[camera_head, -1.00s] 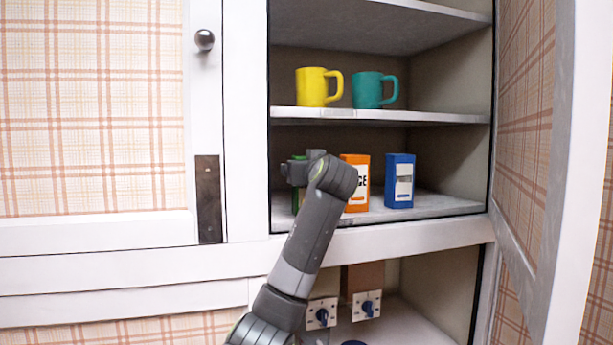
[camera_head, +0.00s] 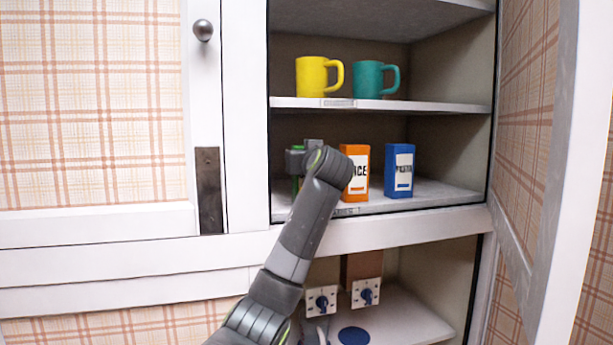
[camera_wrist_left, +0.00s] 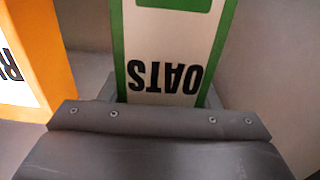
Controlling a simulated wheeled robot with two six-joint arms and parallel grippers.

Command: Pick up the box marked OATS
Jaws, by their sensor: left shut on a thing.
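The OATS box is green with a white label; in the left wrist view the box (camera_wrist_left: 170,50) is upright between my jaws, its lettering upside down in the picture. My left gripper (camera_wrist_left: 160,105) is shut on it. In the head view my left gripper (camera_head: 299,160) is at the left end of the middle shelf, and only slivers of the green box (camera_head: 297,148) show behind it. Whether the box touches the shelf is hidden. My right gripper is not in view.
An orange RICE box (camera_head: 355,173) stands close to the right of my gripper, with a blue PASTA box (camera_head: 399,172) beyond it. A yellow mug (camera_head: 312,77) and a teal mug (camera_head: 368,80) stand on the shelf above (camera_head: 440,106). An open door (camera_head: 545,180) is at the right.

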